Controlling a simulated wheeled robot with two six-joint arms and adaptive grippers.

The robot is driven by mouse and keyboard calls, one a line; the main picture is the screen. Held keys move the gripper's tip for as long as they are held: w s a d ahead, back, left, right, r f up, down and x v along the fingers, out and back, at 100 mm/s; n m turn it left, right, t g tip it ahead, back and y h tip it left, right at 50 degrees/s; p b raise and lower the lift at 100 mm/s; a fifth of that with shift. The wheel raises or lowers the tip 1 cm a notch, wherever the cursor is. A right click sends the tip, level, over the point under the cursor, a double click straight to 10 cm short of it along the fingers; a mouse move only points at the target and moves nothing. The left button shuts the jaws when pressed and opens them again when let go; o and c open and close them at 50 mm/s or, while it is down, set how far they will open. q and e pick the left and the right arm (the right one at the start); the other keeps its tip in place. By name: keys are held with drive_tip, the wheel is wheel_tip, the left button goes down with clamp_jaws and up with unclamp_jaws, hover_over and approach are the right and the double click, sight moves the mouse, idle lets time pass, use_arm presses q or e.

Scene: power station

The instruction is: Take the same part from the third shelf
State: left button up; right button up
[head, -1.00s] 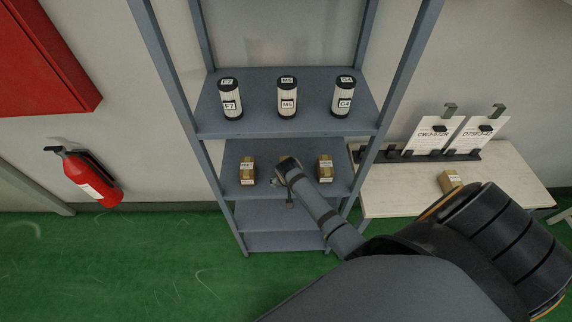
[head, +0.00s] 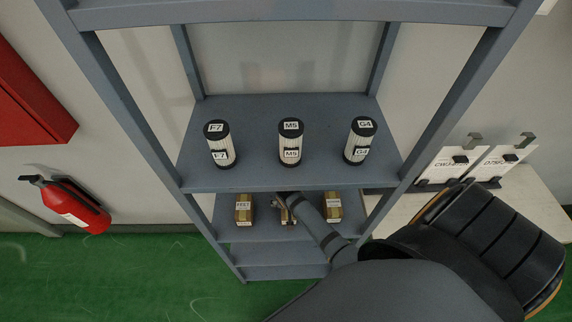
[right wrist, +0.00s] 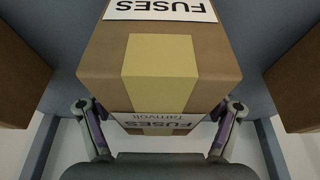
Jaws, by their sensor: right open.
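A grey shelf rack (head: 235,182) stands in the head view. A lower shelf under the filters holds three brown boxes: a left box (head: 243,210), a middle box (head: 285,215) partly hidden by my arm, and a right box (head: 333,206). My right gripper (head: 286,199) is at the middle box. In the right wrist view, my right gripper (right wrist: 160,112) is open, with its fingers at either side of a yellow-taped box (right wrist: 160,65) labelled "FUSES" and "Tarnvolt". Gaps show beside the box. My left gripper is out of view.
The shelf above holds three cylindrical filters: F7 (head: 220,145), M5 (head: 291,143) and G4 (head: 360,140). Neighbouring boxes flank my gripper closely. A pale table (head: 530,205) with sign plates (head: 495,160) stands right; a fire extinguisher (head: 75,205) hangs left.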

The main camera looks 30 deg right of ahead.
drive_tip(key=shift+s+a+r, duration=0.15)
drive_tip(key=shift+s+r, duration=0.05)
drive_tip(key=shift+s, duration=0.15)
drive_tip(key=shift+s+a+r, duration=0.2)
drive_tip(key=shift+s+r, duration=0.1)
drive_tip(key=shift+s, duration=0.1)
drive_tip(key=shift+s+a, duration=0.1)
drive_tip(key=shift+w+f, duration=0.2)
drive_tip(key=shift+f, duration=0.05)
drive_tip(key=shift+s, duration=0.1)
drive_tip(key=c, duration=1.4)
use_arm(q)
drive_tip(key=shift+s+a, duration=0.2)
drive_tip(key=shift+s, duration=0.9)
use_arm(e)
drive_tip(key=shift+c, duration=0.8)
